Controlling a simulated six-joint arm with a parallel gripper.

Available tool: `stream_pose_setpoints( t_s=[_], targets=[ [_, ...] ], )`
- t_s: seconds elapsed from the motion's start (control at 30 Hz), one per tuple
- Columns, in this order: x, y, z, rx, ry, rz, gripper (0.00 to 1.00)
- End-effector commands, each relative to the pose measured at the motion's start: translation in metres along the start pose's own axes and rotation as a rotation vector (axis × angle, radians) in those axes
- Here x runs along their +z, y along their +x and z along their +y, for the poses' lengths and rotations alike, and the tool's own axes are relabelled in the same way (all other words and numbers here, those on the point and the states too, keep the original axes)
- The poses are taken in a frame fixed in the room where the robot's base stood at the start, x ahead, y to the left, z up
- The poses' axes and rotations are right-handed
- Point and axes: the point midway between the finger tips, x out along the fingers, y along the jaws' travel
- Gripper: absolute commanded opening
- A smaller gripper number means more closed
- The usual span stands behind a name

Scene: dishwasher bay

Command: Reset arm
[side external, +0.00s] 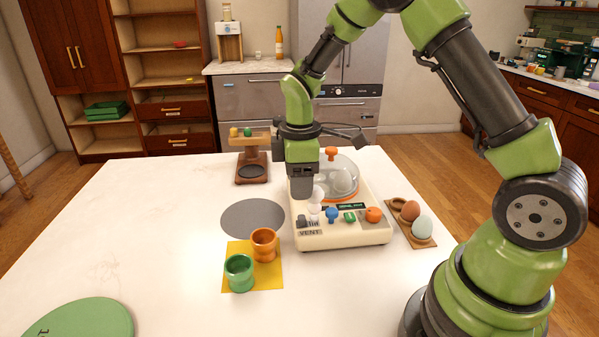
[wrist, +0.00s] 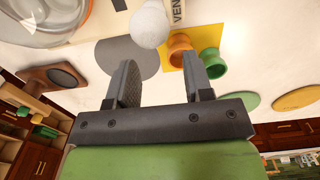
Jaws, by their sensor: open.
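My arm reaches over the white table (side external: 130,230). My gripper (side external: 302,192) points down above the front left of a cream egg cooker (side external: 345,238). In the wrist view, my gripper (wrist: 167,72) has its two fingers spread apart with nothing between them. A white rounded knob (side external: 316,197) stands by the cooker's VENT label, close to the fingers. It also shows in the wrist view (wrist: 150,26), beyond the fingertips. Whether they touch it is unclear. A clear dome with an orange handle (side external: 331,154) covers a pale egg (side external: 343,182) on the cooker.
A green cup (side external: 239,272) and an orange cup (side external: 264,244) stand on a yellow mat (side external: 267,278). A grey disc (side external: 238,219) lies behind them. A wooden holder (side external: 418,242) with a brown and a pale egg is right of the cooker. A wooden stand (side external: 251,160) is behind left.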

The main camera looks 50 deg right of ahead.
Motion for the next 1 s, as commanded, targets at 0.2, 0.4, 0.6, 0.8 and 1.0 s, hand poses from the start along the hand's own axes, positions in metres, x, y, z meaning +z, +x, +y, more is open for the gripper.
stream_pose_setpoints(
  t_s=[0.2, 0.4, 0.6, 0.8, 1.0],
  targets=[
    [0.000, -0.020, 0.000, 0.000, -0.001, 0.000, 0.47],
    [0.000, -0.021, 0.000, 0.000, -0.001, 0.000, 0.47],
    [0.000, -0.028, -0.002, 0.009, 0.019, 0.011, 0.47],
    [0.006, -0.082, -0.025, 0.065, 0.215, 0.113, 0.47],
    [0.026, -0.141, -0.070, 0.096, 0.510, 0.283, 0.47]
  ],
)
